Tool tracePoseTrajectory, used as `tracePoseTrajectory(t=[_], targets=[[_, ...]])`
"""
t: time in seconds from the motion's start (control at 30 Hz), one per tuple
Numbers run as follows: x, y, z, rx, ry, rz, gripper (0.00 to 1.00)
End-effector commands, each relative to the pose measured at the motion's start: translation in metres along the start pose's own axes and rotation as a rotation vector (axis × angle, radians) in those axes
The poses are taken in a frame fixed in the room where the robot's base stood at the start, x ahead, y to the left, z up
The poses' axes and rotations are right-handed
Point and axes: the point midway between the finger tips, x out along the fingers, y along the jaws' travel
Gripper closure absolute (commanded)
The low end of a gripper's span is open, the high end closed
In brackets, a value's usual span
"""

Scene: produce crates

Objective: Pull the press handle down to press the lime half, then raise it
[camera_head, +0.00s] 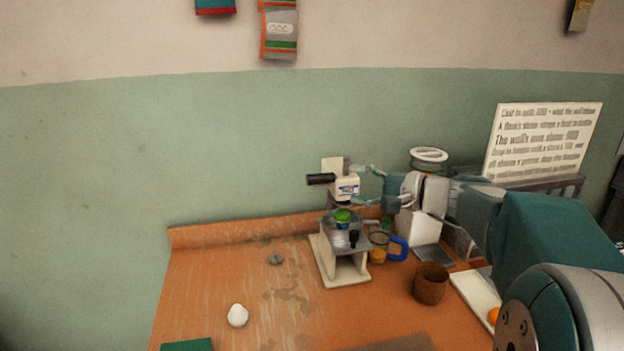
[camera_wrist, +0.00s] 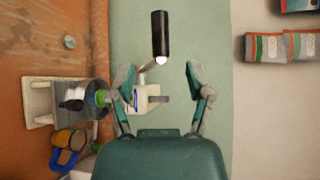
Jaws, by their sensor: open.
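The press (camera_head: 346,262) stands on the wooden counter, with a pale base and a white upper head. Its black handle (camera_head: 320,179) sticks out to the left from the head; in the wrist view the handle (camera_wrist: 161,32) appears beyond the fingertips, lined up with the gap between them. A green round piece, seemingly the lime half (camera_head: 343,215), sits in the press below the head. It also shows in the wrist view (camera_wrist: 101,98), partly behind a finger. My gripper (camera_head: 364,184) is open and empty, to the right of the press head. No contact with the handle is visible.
An orange-filled jug with a blue handle (camera_head: 399,248) stands right of the press. A brown cup (camera_head: 431,284) is nearer the front. A white egg-like object (camera_head: 237,315) lies front left. A lettered sign (camera_head: 543,140) stands back right. The counter left of the press is mostly clear.

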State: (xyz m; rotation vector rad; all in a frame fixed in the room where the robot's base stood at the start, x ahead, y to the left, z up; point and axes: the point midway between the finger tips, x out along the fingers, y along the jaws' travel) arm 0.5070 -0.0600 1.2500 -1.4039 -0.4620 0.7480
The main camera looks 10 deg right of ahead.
Motion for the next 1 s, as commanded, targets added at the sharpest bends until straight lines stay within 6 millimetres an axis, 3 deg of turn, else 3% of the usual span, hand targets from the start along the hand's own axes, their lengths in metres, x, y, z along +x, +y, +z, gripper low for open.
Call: tracePoseTrajectory(t=[0.3, 0.43, 0.6, 0.87, 0.97, 1.0], targets=[[0.062, 0.001, 0.002, 0.001, -0.004, 0.003, 0.34], [0.080, 0.001, 0.002, 0.000, -0.003, 0.004, 0.34], [0.092, 0.001, 0.002, 0.000, 0.000, 0.003, 0.34], [0.092, 0.001, 0.001, 0.000, 0.001, 0.003, 0.34], [0.093, 0.001, 0.002, 0.000, 0.000, 0.003, 0.74], [0.093, 0.001, 0.002, 0.000, 0.000, 0.003, 0.92]])
